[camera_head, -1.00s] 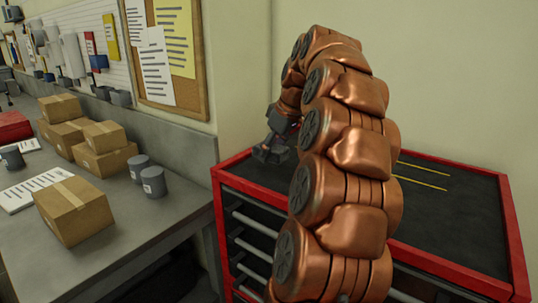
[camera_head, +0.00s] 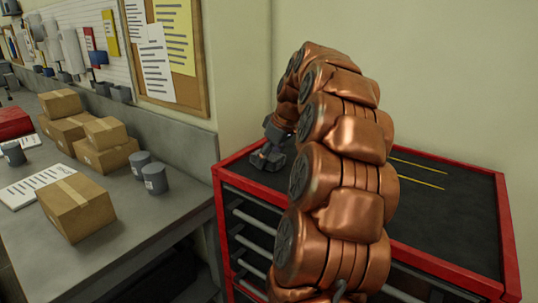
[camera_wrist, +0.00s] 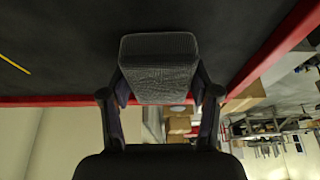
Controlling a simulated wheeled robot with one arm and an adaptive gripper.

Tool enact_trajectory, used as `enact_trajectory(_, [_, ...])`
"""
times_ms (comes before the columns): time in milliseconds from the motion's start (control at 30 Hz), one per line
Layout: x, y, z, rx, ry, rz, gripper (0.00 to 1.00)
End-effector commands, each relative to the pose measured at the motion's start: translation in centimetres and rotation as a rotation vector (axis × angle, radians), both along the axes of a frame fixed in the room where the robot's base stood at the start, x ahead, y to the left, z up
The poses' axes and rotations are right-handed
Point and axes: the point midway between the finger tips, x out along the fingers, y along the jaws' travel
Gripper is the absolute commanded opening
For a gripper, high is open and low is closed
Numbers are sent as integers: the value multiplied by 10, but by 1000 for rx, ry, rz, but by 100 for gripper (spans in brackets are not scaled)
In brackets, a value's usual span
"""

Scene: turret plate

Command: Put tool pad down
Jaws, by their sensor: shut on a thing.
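The tool pad (camera_wrist: 158,68) is a dark grey block with rounded edges and a textured face, seen in the wrist view between my gripper's two fingers. My gripper (camera_wrist: 160,93) is shut on it, one finger against each side. In the head view my gripper (camera_head: 266,160) is at the back left of the red-rimmed cart, low over its dark top (camera_head: 455,225). The pad cannot be told apart from the gripper there. I cannot tell whether the pad touches the cart top.
Two thin yellow lines (camera_head: 420,173) mark the cart top at right, which looks clear there. A red raised rim (camera_head: 508,240) runs round the cart. At left a grey workbench (camera_head: 135,225) holds cardboard boxes (camera_head: 76,207) and grey cups (camera_head: 154,180). My arm hides the cart's middle.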

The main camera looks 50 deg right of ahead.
Motion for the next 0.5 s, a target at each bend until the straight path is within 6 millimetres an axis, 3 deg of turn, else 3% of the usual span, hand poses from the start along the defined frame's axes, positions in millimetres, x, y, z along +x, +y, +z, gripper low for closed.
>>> enact_trajectory(500, [0,0,-8,-1,0,1,29])
